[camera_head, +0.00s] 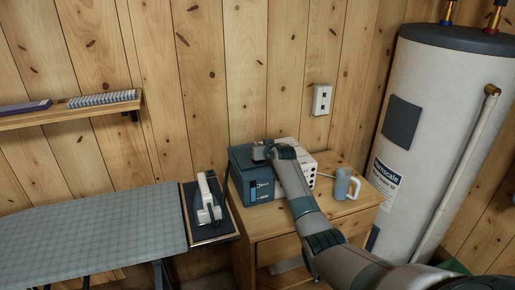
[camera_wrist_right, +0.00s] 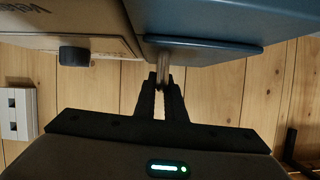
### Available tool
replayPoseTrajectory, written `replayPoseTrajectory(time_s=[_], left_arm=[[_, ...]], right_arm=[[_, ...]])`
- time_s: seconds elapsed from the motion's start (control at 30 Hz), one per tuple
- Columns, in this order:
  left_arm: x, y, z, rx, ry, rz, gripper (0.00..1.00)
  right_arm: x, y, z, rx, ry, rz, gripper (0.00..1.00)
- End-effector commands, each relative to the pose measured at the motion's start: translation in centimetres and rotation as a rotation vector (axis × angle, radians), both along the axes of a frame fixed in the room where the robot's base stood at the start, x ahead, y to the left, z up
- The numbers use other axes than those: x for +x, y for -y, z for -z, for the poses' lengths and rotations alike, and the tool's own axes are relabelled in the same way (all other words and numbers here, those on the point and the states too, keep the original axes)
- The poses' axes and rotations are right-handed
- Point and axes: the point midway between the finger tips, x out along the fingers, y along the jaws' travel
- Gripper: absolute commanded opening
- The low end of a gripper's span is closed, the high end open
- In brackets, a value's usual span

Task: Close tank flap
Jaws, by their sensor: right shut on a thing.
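A blue tank unit (camera_head: 262,190) with a pale section (camera_head: 309,170) at its right stands on the wooden side table. In the right wrist view, the blue body (camera_wrist_right: 235,20) fills the upper right, with a thin dark blue lip (camera_wrist_right: 208,46) along its edge that looks like the flap. My right gripper (camera_wrist_right: 164,83) is shut on a small pale tab (camera_wrist_right: 165,66) beside this lip. In the head view my right arm reaches over the unit, and its wrist hides part of the top. I cannot tell how far the flap stands open. My left gripper is not in view.
A blue-grey mug (camera_head: 342,186) stands on the side table (camera_head: 345,212), close right of my arm. A white iron (camera_head: 209,196) rests at the end of the ironing board (camera_head: 90,230). A tall water heater (camera_head: 440,110) stands at the right. A wall socket (camera_head: 322,99) is behind.

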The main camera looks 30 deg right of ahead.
Motion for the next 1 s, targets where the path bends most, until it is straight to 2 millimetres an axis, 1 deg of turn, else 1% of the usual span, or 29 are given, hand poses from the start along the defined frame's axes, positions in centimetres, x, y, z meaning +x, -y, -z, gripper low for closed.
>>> replayPoseTrajectory(time_s=[0.13,0.17,0.2,0.23,0.67,0.87,1.0], left_arm=[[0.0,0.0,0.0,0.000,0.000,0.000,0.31],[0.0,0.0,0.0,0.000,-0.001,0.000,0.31],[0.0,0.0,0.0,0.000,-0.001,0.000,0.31],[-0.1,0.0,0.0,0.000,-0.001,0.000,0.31],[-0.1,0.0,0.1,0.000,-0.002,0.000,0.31],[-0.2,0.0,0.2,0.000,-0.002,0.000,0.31],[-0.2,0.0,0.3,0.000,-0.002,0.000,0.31]], right_arm=[[-0.1,0.0,0.3,-0.001,-0.004,0.000,0.00],[-0.1,0.0,0.3,-0.001,-0.004,0.000,0.15],[-0.1,0.0,0.3,-0.001,-0.004,0.000,0.24],[-0.1,0.0,0.3,-0.001,-0.004,0.000,0.29],[-0.2,-0.1,0.1,-0.001,-0.002,-0.001,0.29],[-1.1,-0.2,-0.2,-0.002,-0.002,-0.001,0.29],[-2.2,-0.4,-0.6,-0.002,-0.003,-0.001,0.29]])
